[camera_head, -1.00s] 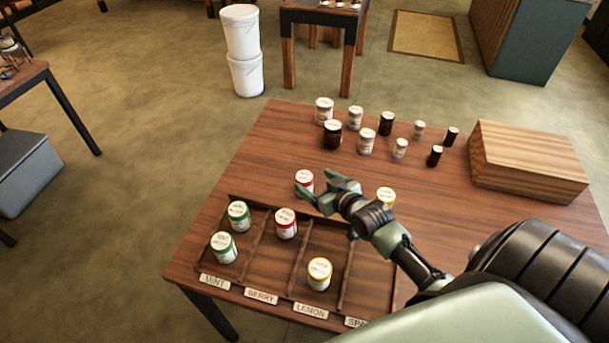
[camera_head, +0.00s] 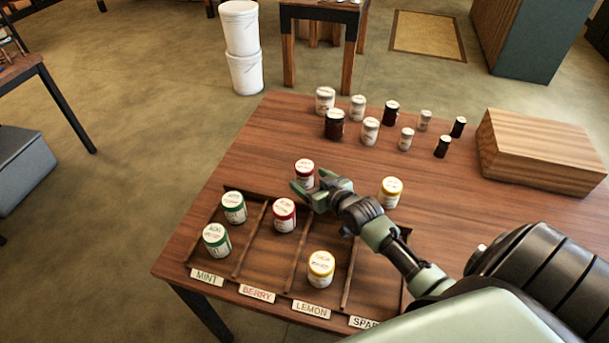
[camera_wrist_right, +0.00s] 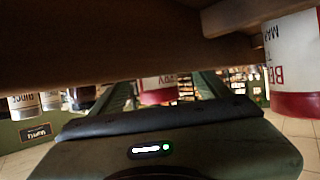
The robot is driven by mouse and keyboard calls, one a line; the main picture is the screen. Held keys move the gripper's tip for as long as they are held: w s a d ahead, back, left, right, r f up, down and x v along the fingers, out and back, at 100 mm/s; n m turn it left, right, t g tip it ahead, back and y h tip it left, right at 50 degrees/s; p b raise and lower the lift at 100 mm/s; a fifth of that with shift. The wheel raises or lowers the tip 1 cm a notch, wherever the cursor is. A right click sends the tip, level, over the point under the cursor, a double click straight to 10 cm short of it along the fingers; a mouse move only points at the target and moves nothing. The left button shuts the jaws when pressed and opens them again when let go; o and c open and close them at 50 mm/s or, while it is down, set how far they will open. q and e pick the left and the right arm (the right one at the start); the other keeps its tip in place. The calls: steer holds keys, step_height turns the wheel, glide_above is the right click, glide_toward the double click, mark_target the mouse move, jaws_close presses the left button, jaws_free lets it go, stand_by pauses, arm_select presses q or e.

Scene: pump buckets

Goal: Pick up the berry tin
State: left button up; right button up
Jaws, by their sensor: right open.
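A white tin with a red lid and red base band, a berry tin (camera_head: 304,172), stands on the table just behind the divided tray. A second berry tin (camera_head: 284,215) stands in the tray's BERRY compartment. My right gripper (camera_head: 314,189) is open, low beside the rear berry tin, partly covering its lower part in the head view. In the right wrist view, which looks upside down, a red-and-white tin (camera_wrist_right: 158,88) shows between the two fingers, apart from them. Another berry tin (camera_wrist_right: 293,65) is large at the right edge. My left gripper is not in view.
The tray (camera_head: 263,240) also holds two green-lidded mint tins (camera_head: 215,240) and a yellow-lidded tin (camera_head: 321,269). Several jars (camera_head: 370,131) and a wooden block (camera_head: 540,150) stand farther back. Table left of the jars is clear.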

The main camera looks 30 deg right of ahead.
steer(key=x, duration=0.4)
steer(key=shift+w+d+r, duration=0.25)
steer(key=shift+d, duration=0.05)
steer(key=c, duration=1.5)
steer(key=shift+r, duration=0.1)
steer(key=shift+c, duration=0.4)
steer(key=shift+r, duration=0.1)
